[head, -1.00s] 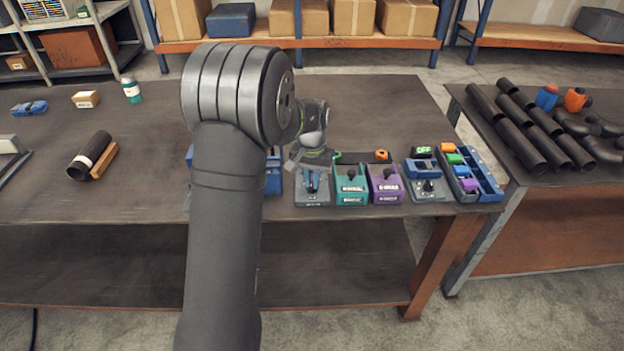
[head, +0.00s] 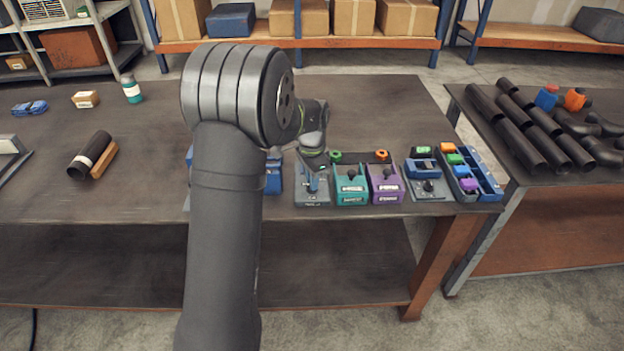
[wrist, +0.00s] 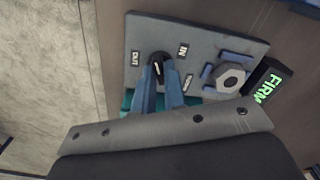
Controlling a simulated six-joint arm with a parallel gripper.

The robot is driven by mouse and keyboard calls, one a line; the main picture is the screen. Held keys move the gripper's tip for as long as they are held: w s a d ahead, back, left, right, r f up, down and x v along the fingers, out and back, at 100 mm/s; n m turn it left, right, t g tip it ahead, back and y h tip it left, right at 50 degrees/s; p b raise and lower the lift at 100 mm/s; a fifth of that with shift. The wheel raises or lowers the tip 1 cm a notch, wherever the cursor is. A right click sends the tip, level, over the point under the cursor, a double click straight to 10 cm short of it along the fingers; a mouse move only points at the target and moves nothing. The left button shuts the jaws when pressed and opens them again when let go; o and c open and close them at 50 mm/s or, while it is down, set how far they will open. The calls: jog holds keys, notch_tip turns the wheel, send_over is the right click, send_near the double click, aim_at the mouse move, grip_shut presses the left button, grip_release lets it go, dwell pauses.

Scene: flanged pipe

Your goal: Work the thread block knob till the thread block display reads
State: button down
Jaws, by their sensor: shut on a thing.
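The thread block (wrist: 215,45) is a grey plate with a hex nut (wrist: 231,77) in a blue bracket. In the head view the thread block (head: 312,200) stands near the bench's front edge. My gripper (wrist: 161,82) is shut on the knob, with blue-grey fingers on both sides. In the head view my gripper (head: 314,184) comes down onto the block.
A teal box (head: 350,187) stands close on the block's right, then a purple box (head: 386,185). Further right are another grey knob block (head: 427,190) and a blue tray (head: 488,180). The bench's left half holds a dark pipe (head: 88,152) and much free room.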

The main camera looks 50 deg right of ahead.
jog(key=shift+m, duration=0.3)
dwell(0.4)
jog(key=c, duration=1.5)
grip_release()
notch_tip(320, 180, up, 17)
jog(key=shift+r, duration=0.2)
notch_tip(320, 180, down, 18)
jog(key=shift+r, duration=0.25)
jog(key=shift+r, duration=0.1)
